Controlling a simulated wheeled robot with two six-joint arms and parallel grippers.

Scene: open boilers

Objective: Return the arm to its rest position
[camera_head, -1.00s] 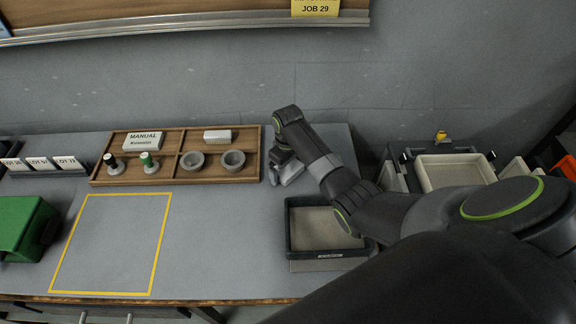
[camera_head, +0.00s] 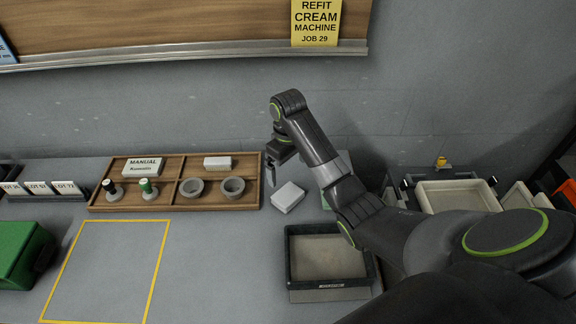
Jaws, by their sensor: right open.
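My right arm comes in from the lower right and reaches over the right part of the grey workbench (camera_head: 200,270). My right gripper (camera_head: 271,182) points down at the right end of the wooden tray, left of a small white block (camera_head: 287,196) on the bench. The gripper is open and appears empty, apart from the block. My left gripper is not in view.
The wooden tray (camera_head: 172,207) holds two stamp-like knobs, two grey rings, a manual box and a white block. A dark bin (camera_head: 330,284) stands below my right arm. A green box (camera_head: 20,252) is at left. The yellow-outlined area (camera_head: 108,270) is empty.

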